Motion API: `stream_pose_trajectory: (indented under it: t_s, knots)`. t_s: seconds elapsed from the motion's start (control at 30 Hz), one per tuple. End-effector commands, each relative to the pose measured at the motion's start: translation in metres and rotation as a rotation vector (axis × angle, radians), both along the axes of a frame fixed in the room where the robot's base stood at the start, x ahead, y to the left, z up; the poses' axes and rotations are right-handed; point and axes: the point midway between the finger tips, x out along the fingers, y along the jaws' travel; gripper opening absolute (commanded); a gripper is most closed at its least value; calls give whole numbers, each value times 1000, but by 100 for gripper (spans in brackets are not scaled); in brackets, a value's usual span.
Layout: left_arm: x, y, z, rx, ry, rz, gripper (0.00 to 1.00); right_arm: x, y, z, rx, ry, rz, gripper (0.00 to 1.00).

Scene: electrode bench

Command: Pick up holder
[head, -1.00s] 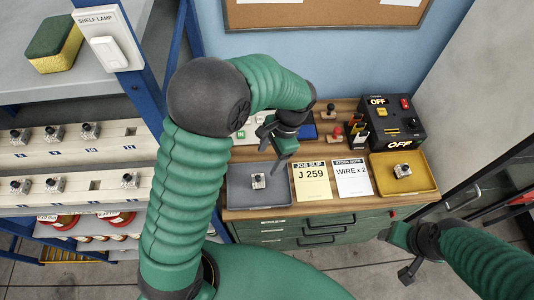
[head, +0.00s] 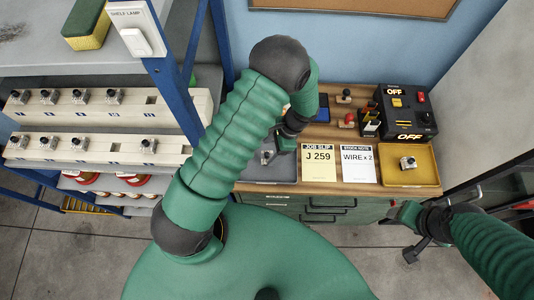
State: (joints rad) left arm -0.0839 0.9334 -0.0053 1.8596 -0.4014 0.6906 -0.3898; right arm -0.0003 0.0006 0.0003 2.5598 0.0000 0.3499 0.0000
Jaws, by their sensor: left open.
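Small metallic holders stand in several places. One holder (head: 267,157) is in the grey tray (head: 275,175) on the bench, partly hidden by my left arm. Another holder (head: 408,163) lies in the yellow tray (head: 420,178) at the bench's right. More holders (head: 80,96) stand in two pale racks on the left shelf. My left gripper (head: 278,148) is open over the grey tray, close to its holder; the arm hides much of it, and contact cannot be told. My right gripper (head: 402,232) hangs in front of the bench, away from the holders, its opening unclear.
A yellow job slip (head: 318,163) and a white note (head: 358,165) lie between the trays. A black control box (head: 405,112) stands behind the yellow tray. A blue shelf post (head: 178,90) rises left of my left arm. Drawers are under the bench.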

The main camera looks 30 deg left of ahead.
Motion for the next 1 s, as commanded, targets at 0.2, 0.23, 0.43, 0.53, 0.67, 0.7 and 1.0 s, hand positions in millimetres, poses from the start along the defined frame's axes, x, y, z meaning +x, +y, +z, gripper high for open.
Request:
stream_pose_trajectory:
  t_s: [0.2, 0.23, 0.43, 0.53, 0.67, 0.7, 1.0]
  knots:
    - [-9, 10, -27, -2, 4, 1, 69, 0, 0, 15, 0, 0, -1, 61]
    - [-8, 11, -28, -3, 3, 1, 69, 0, 0, 15, 0, 0, -1, 61]
    - [-7, 13, -30, -6, 2, 0, 63, 0, 0, 14, 0, 0, -1, 61]
    - [-8, 12, -29, -4, 2, 1, 50, 0, 0, 14, 0, 0, -1, 61]
    - [-9, 11, -28, -3, 1, 1, 33, 0, 0, 14, 0, 0, 0, 61]
    - [-9, 10, -28, -3, 1, 1, 28, 0, 0, 14, 0, 0, 0, 61]
    - [-8, 10, -28, -2, 2, 0, 0, 0, 0, 14, 0, 0, -1, 61]
